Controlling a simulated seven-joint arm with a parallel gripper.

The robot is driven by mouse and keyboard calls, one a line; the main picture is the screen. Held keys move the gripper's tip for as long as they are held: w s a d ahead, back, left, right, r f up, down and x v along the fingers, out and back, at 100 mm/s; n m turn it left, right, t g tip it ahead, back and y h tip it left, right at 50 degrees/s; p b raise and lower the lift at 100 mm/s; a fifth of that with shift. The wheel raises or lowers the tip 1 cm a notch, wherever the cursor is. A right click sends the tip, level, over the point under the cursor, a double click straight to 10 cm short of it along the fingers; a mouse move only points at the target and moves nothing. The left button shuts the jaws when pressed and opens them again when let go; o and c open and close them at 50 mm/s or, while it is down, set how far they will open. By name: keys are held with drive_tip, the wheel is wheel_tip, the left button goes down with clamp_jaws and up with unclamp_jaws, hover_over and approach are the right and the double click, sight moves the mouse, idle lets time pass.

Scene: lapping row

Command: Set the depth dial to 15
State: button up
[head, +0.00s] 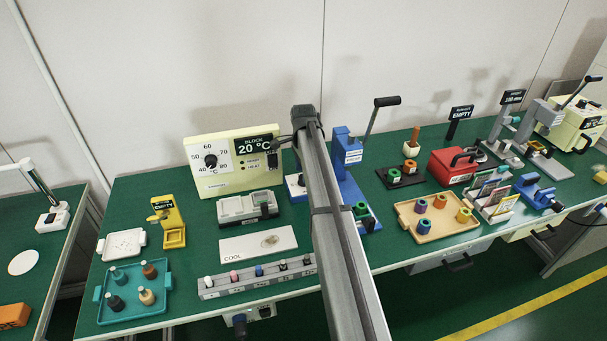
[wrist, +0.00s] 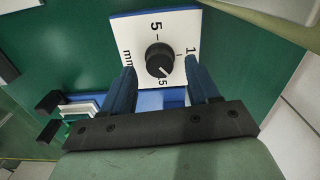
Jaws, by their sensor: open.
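The depth dial is a black round knob (wrist: 159,57) on a white square plate (wrist: 181,22) marked 5, 10, 15 and mm, partly covered. A short white mark on the knob points toward the lower edge, near the 15. In the wrist view my gripper (wrist: 160,64) is open, one dark blue finger on each side of the knob. The fingers look apart from it; their height over the plate is hard to tell. In the head view, part of the white plate (head: 294,187) shows beside the blue press (head: 352,190), left of my arm. My fingers are hidden there.
A cream block heater (head: 232,187) with its own dial and a 20 °C display stands to the left. A grey vial rail (head: 213,292) lies in front. A tan tray (head: 435,232) with spools and a red box (head: 447,175) stand to the right.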

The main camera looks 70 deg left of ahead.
wheel_tip(320, 180, up, 12)
idle(0.4)
drive_tip(key=d+f+n+y, duration=0.2)
drive_tip(key=d+n+y, duration=0.1)
drive_tip(key=d+n, duration=0.55)
drive_tip(key=a+f+n, duration=0.2)
drive_tip(key=f+n, duration=0.1)
drive_tip(key=f, duration=0.1)
drive_tip(key=a+f+n+y, duration=0.1)
drive_tip(key=a+f+n, duration=0.2)
drive_tip(key=f, duration=0.1)
drive_tip(key=a+f+n, duration=0.3)
drive_tip(key=f, duration=0.1)
drive_tip(key=shift+n+y, duration=0.25)
drive_tip(key=shift+y, duration=0.05)
idle(0.9)
drive_tip(key=shift+c, duration=0.2)
